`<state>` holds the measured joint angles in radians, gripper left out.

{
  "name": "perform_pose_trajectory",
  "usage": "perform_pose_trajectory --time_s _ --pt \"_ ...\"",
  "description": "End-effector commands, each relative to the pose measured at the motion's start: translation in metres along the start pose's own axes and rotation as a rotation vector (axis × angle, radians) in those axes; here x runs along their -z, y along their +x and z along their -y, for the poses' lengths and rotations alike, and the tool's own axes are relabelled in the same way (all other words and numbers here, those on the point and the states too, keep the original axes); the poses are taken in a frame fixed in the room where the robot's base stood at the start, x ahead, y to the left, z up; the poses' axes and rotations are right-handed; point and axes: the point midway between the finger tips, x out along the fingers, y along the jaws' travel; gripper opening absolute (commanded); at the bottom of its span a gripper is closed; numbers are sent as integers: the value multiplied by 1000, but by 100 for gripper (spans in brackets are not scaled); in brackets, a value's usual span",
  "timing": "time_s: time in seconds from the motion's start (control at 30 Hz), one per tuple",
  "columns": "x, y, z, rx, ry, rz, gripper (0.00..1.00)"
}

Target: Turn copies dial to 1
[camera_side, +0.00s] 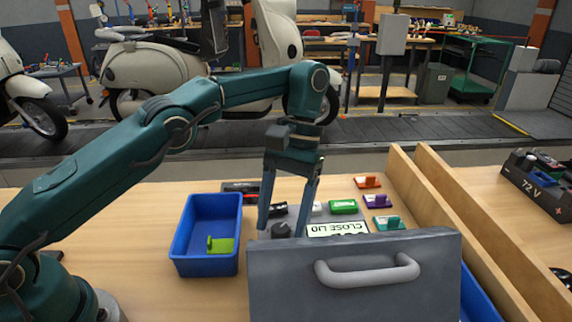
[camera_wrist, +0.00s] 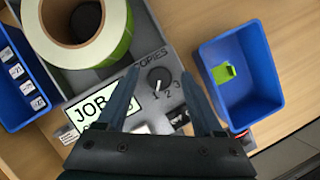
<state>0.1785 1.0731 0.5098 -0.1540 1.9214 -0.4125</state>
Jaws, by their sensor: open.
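The copies dial (camera_wrist: 159,78) is a small round black knob on a grey panel, with the word COPIES and the numbers 1, 2 and 3 printed around it. It has a pale pointer mark, too small to read surely. In the side view the dial (camera_side: 281,230) shows just behind the raised grey lid. My gripper (camera_wrist: 160,74) is open and points down, one finger on each side of the dial with gaps between. It also shows in the side view (camera_side: 281,232). I cannot tell its exact height over the panel.
The grey lid (camera_side: 350,292) with a handle stands in front. A blue bin (camera_side: 190,265) holding a green piece is left of the dial. Coloured blocks (camera_side: 367,182) and a wooden rail (camera_side: 445,215) are right.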

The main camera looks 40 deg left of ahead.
Motion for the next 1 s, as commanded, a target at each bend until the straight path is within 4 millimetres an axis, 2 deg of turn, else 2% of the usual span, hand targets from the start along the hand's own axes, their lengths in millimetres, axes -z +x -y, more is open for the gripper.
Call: perform_pose_trajectory --time_s 0.47,1.0 --pt "-1 0 3 -137 -332 1 68" --pt "-3 1 5 -335 -812 1 68"
